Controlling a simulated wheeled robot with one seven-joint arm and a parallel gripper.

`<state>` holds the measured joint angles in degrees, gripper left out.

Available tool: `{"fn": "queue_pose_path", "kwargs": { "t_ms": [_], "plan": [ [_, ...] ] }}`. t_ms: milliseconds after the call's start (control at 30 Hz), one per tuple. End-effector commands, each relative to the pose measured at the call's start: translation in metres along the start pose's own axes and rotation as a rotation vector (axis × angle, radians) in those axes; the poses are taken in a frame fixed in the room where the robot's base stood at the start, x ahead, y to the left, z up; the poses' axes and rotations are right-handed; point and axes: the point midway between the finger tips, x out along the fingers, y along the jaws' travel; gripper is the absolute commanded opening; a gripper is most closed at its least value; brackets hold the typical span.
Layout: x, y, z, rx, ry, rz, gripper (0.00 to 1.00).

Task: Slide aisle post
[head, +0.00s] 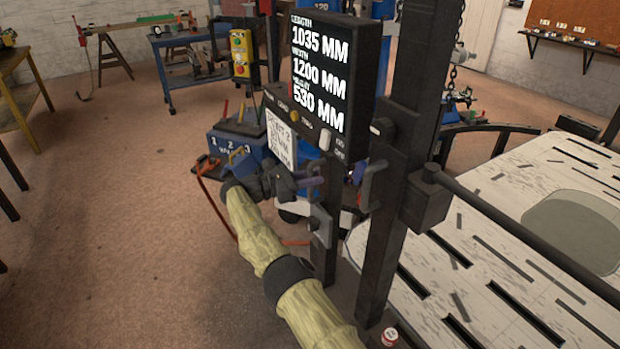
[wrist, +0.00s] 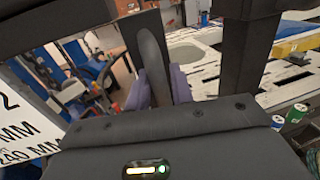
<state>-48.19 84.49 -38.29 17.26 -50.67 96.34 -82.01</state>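A dark upright post (head: 385,240) stands beside the white slotted bench, with a grey grab handle (head: 374,185) on its side. A second dark upright (head: 326,255) stands just left of it under the display and carries another handle (head: 319,224). I cannot tell for certain which is the aisle post. My gripper (head: 333,177) is beside these uprights, its purple fingers apart. In the wrist view my gripper (wrist: 160,87) has a finger on either side of a dark grey handle (wrist: 151,60). Contact with the handle cannot be made out.
A display (head: 320,70) reads length 1035, width 1200 and a third value 530 mm. The slotted bench (head: 480,270) fills the right, with a dark rail (head: 530,240) across it. A blue box (head: 235,145) stands behind my arm. The floor at left is open.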

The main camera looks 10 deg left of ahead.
Motion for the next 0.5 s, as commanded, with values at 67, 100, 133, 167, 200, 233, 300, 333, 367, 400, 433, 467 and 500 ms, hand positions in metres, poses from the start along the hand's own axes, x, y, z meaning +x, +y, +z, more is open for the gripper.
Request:
{"fn": "queue_pose_path", "kwargs": {
  "t_ms": [67,100,133,167,200,233,300,333,367,400,433,467,500],
  "plan": [
    [0.0,0.0,0.0,0.001,0.0,0.0,0.36],
    [0.0,0.0,0.0,0.0,0.001,0.001,0.36],
    [0.0,0.0,0.0,0.0,0.001,0.001,0.36],
    [-0.001,0.0,0.0,0.0,0.001,0.001,0.36],
    [-0.001,0.0,0.0,0.0,0.001,0.002,0.36],
    [-0.001,0.0,-0.001,0.0,0.001,0.002,0.36],
    [-0.001,0.0,-0.001,0.0,0.001,0.002,0.36],
    [-0.001,0.0,0.0,0.0,0.002,0.002,0.36],
    [-0.001,0.0,0.001,0.0,0.002,0.002,0.36],
    [-0.001,0.0,0.003,0.001,0.002,0.002,0.36],
    [-0.001,0.0,0.004,0.001,0.002,0.003,0.36],
    [-0.001,0.0,0.007,0.001,0.002,0.003,0.36],
    [-0.001,0.0,0.011,0.002,0.002,0.003,0.36]
  ]
}}
